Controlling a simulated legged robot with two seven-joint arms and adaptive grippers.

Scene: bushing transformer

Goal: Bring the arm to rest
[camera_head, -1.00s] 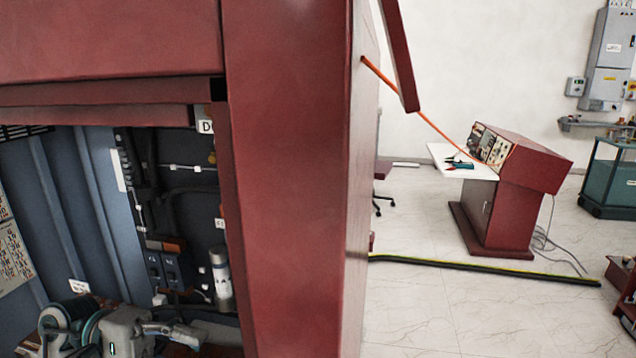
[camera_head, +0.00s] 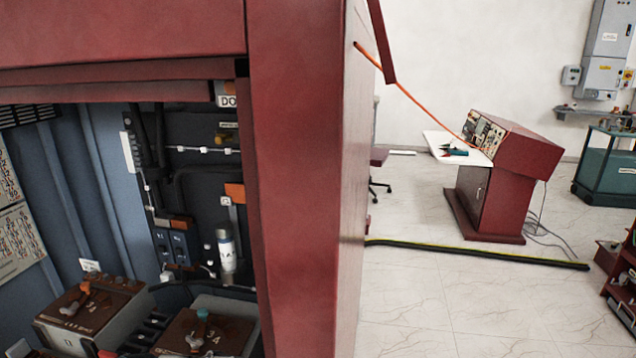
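Neither of my grippers shows in the head view now, and no part of my arms can be made out for certain. The open red cabinet (camera_head: 298,200) fills the left half of the view. Inside it, two brown-topped boxes with terminals stand low down, one at the left (camera_head: 95,315) and one nearer the middle (camera_head: 205,335). A small pale piece (camera_head: 18,348) shows at the bottom left edge, too cut off to identify.
A white cylinder (camera_head: 226,250) and dark switches (camera_head: 172,247) are on the cabinet's back wall. A red console (camera_head: 490,190) stands to the right. An orange cable (camera_head: 425,110) runs from the cabinet toward it. A black-yellow strip (camera_head: 480,255) crosses the otherwise clear floor (camera_head: 440,305).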

